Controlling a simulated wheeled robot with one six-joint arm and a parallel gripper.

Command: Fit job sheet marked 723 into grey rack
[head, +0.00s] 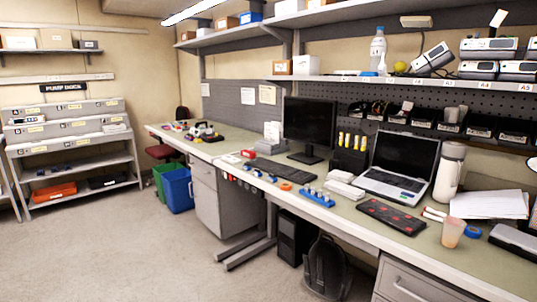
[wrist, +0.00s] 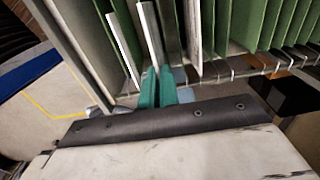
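My gripper (wrist: 158,86) shows in the wrist view as two teal fingers close together. I cannot tell whether a thin sheet is between them. The fingertips point at a rack with a metal wire front (wrist: 235,75), which holds upright green folders (wrist: 248,22) and grey-white panels or sheets. One pale, edge-on sheet or panel (wrist: 151,32) ends near the fingertips; whether it is held or stands in the rack is unclear. No number 723 is readable, so I cannot pick out the job sheet. My gripper is not in the head view.
In the wrist view, a blue-edged surface with a yellow line (wrist: 52,108) lies to the left. In the head view, a long workbench (head: 334,213) carries a laptop (head: 402,166), monitor and tools. A pump dock shelf (head: 70,146) stands left; the floor (head: 130,245) between is clear.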

